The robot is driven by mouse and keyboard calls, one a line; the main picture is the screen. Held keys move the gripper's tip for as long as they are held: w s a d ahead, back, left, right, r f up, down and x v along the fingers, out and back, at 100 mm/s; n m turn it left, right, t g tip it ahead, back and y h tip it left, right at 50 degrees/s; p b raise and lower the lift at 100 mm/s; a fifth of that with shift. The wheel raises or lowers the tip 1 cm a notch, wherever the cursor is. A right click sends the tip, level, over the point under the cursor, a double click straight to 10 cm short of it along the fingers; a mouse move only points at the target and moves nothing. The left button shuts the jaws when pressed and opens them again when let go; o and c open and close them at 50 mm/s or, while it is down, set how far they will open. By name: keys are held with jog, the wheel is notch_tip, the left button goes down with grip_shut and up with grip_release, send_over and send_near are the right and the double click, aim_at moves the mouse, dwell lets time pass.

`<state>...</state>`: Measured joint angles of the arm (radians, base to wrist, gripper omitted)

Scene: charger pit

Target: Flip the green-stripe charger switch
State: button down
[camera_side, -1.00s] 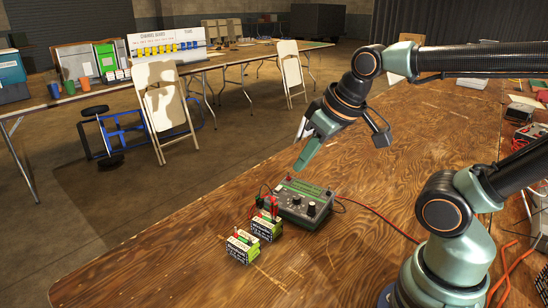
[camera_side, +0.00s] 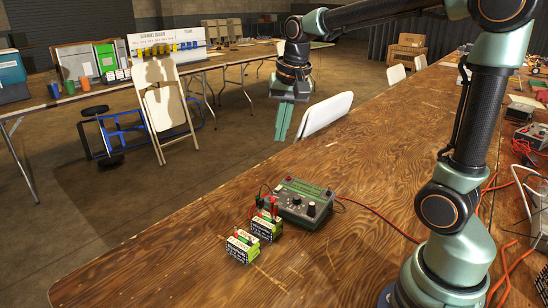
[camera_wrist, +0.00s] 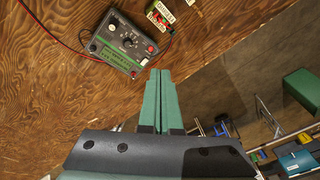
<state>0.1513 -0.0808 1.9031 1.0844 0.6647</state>
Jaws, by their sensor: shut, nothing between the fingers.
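A red cable (camera_side: 390,222) runs right from the charger. White folding chairs (camera_side: 325,113) stand beyond the table's far edge. More boxes and cables (camera_side: 525,135) lie at the right. The table's front left is bare.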

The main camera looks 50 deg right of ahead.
aim_at(277, 189)
jog(key=w+d+f+m+g, duration=0.2)
jog(key=w+d+f+m, duration=0.4)
jog(key=w+d+m, duration=0.1)
jog(key=shift+w+d+f+m+g, duration=0.2)
jog(key=shift+f+m+g, duration=0.1)
jog(key=shift+m, duration=0.1)
jog(key=f, duration=1.4)
jog(key=shift+d, duration=0.35)
